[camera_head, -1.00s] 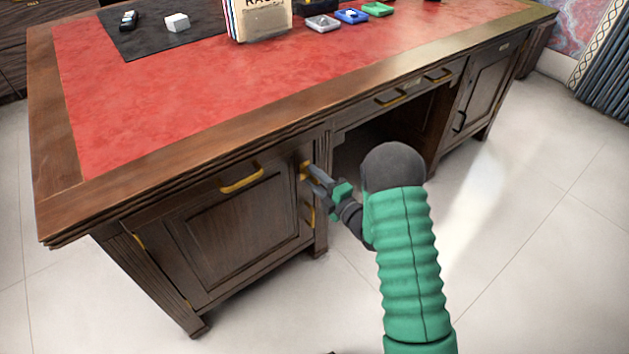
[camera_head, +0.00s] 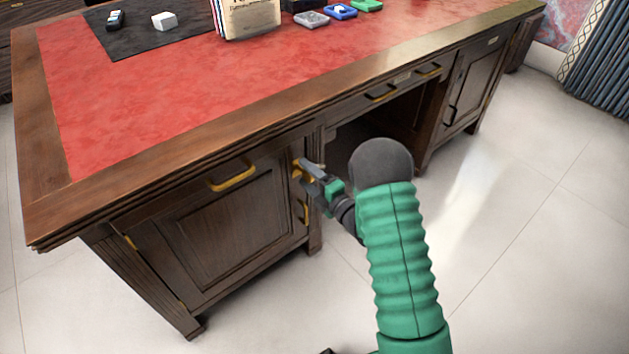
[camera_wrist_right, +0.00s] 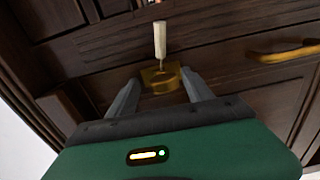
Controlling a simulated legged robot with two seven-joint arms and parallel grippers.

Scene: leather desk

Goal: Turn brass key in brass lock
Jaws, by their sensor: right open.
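The brass lock (camera_head: 298,166) sits on the front of the desk's left pedestal, at the right upper edge of the door. In the right wrist view the brass piece (camera_wrist_right: 160,74) shows as a plate with a rounded brass part on it. The key's shape cannot be told apart clearly from the lock. A pale tassel-like piece (camera_wrist_right: 160,38) is joined to the brass by a thin stem. My right gripper (camera_head: 306,170) is at the lock. Its fingers are open, one on each side of the brass part, and contact cannot be told. My left gripper is out of view.
A brass drawer handle (camera_head: 232,178) juts out left of the lock. The floor in front is clear.

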